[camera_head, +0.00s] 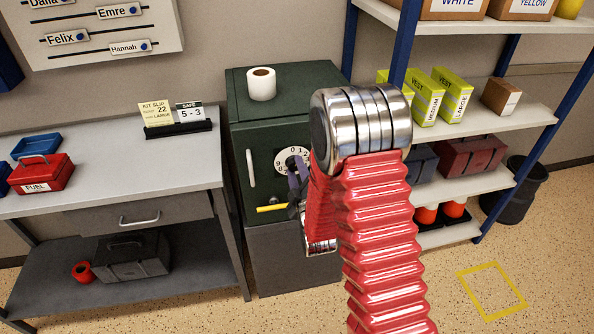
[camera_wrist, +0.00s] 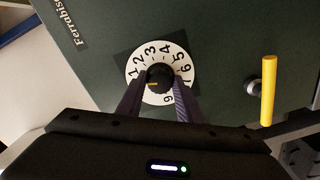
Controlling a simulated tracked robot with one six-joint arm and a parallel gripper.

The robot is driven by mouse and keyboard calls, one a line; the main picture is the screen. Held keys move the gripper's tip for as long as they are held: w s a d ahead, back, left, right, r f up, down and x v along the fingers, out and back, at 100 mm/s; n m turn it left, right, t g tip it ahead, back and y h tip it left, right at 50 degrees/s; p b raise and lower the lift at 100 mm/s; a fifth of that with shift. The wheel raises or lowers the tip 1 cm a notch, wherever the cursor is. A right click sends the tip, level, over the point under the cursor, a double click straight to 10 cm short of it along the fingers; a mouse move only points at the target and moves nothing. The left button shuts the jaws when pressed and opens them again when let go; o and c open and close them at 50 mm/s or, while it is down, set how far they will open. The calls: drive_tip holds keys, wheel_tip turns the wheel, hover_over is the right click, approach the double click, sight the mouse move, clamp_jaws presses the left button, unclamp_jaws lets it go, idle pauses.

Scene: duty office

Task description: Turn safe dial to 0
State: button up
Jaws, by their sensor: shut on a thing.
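The dark green safe (camera_head: 262,130) stands between the bench and the shelf. Its white numbered dial (camera_head: 285,158) is on the front, partly hidden by my gripper (camera_head: 296,178). In the wrist view, the dial (camera_wrist: 165,47) has a black centre knob (camera_wrist: 161,74) with a short orange mark pointing left, roughly below the 1. Digits 1 to 6 and a 9 show; others are hidden behind the fingers. My gripper (camera_wrist: 160,92) is shut on the knob, one finger on each side. A yellow lever (camera_wrist: 269,88) is to the right of the dial.
A pale vertical handle (camera_head: 251,168) is on the safe's left side. A white roll (camera_head: 261,84) stands on the safe. A card (camera_head: 190,112) reading SAFE 5 - 3 stands on the bench (camera_head: 100,180) at left. The shelf unit (camera_head: 505,115) is close on the right.

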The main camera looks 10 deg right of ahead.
drive_tip(key=shift+a+f+n, duration=0.15)
drive_tip(key=shift+n, duration=1.55)
drive_tip(key=o, duration=1.1)
drive_tip(key=shift+c, duration=0.2)
drive_tip(key=shift+s, duration=0.1)
